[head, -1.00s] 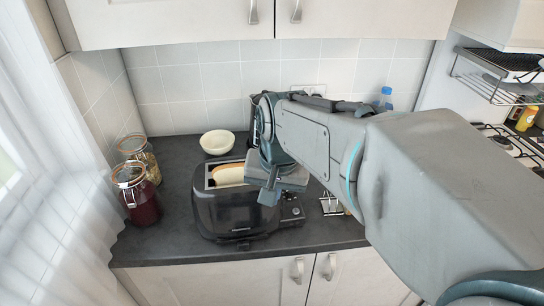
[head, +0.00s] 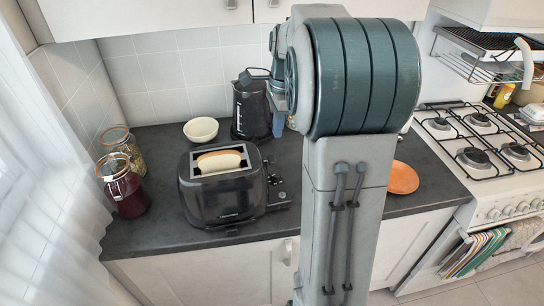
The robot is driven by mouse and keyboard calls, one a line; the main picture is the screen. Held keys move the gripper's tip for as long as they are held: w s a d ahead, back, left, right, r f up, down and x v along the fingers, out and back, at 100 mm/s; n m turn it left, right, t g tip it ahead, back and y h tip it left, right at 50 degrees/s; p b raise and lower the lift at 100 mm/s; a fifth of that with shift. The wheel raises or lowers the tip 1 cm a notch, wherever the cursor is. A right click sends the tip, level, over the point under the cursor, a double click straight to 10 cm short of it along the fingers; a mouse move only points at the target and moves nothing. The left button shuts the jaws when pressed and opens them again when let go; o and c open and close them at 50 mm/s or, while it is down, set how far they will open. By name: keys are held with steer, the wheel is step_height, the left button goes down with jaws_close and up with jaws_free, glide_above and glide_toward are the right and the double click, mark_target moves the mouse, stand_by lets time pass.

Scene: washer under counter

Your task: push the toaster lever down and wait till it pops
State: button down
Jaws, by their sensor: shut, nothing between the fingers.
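The black toaster (head: 222,200) stands on the dark counter, left of my arm. Pale bread (head: 220,162) shows in its top slot, standing above the rim. The toaster's right end carries small controls and what looks like the lever (head: 274,180); its exact height is hard to tell.
A black kettle (head: 250,112) and a cream bowl (head: 201,130) stand behind the toaster. Two glass jars (head: 126,190) stand at the left. An orange plate (head: 403,178) lies right of my arm, and a gas hob (head: 480,145) is farther right.

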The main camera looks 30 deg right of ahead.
mark_target(274, 158)
steer(key=shift+f, duration=0.1)
steer(key=f+b, duration=0.6)
steer(key=f, duration=0.1)
steer(key=shift+a, duration=0.35)
steer(key=shift+r, duration=0.1)
step_height(274, 158, down, 8)
steer(key=b, duration=0.5)
steer(key=shift+r, duration=0.25)
steer(key=shift+d+r+p, duration=0.1)
steer(key=shift+r+p, duration=0.2)
steer(key=shift+r, duration=0.05)
steer(key=d, duration=0.1)
steer(key=d+p, duration=0.1)
steer(key=r, duration=0.1)
steer(key=shift+s+d, duration=0.25)
steer(key=shift+d, duration=0.15)
steer(key=shift+f, duration=0.1)
